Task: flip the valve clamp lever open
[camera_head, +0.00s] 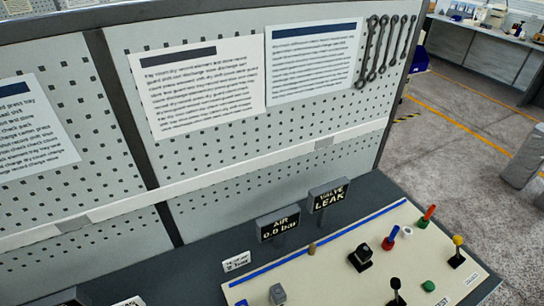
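A pale panel (321,280) on the dark bench carries several small fixtures. A yellow-knobbed lever (457,246) stands upright on a black base at its right. A black-knobbed lever (396,291) stands at the bottom edge of the view, partly cut off. A red-handled part (428,215) and a red-and-blue part (390,237) lean near the back right. A black block (361,256) sits mid-panel. I cannot tell which of these is the valve clamp lever. Neither of my grippers is in view.
A grey block (277,294), a white ring (407,231) and a green button (428,286) are on the panel. A pegboard (230,150) with papers and hanging wrenches (385,50) rises behind. Open floor lies to the right.

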